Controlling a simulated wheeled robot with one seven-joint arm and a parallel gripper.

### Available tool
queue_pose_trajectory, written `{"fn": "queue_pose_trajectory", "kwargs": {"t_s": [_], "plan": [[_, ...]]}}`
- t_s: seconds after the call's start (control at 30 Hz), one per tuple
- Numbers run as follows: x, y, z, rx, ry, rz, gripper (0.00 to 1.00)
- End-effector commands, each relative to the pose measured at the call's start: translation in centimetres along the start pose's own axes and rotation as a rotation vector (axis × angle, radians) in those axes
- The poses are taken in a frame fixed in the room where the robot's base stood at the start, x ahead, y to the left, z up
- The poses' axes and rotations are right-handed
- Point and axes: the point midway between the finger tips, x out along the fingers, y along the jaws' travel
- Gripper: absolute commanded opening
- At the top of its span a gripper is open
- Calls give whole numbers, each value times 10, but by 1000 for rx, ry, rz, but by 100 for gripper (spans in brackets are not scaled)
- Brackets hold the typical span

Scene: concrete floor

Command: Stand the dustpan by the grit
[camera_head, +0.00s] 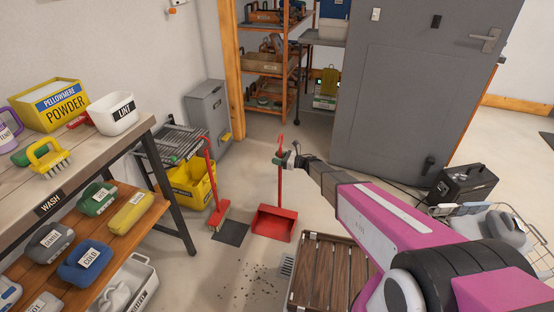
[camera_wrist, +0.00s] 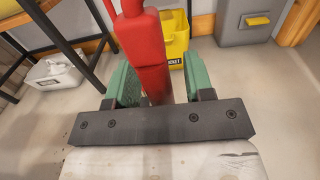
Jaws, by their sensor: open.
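The red long-handled dustpan (camera_head: 272,222) stands upright on the floor in the head view, its handle rising to my gripper (camera_head: 284,158). The grit (camera_head: 250,287) is a scatter of dark specks on the floor just in front of the pan, a little apart from it. In the wrist view the red handle (camera_wrist: 143,40) stands between the green fingers of my gripper (camera_wrist: 158,82), nearer the left finger. The fingers are open with a gap at the right. The pan itself is hidden in the wrist view.
A red broom (camera_head: 212,190) stands left of the dustpan by a dark floor patch (camera_head: 231,233). A yellow mop bucket (camera_head: 193,184) is behind it. A wooden slatted crate (camera_head: 328,275) and a floor drain (camera_head: 286,265) lie right of the grit. The labelled workbench (camera_head: 85,160) is at left.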

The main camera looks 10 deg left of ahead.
Motion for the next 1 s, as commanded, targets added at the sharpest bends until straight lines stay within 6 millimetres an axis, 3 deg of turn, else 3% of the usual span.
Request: {"fn": "queue_pose_trajectory", "kwargs": {"t_s": [0.53, 0.7, 1.0], "plan": [[-98, 0, 0, 0, 1, -2, 48], [-112, 0, 0, 0, 0, 0, 48], [-119, -5, 7, 35, 1, -51, 48]]}}
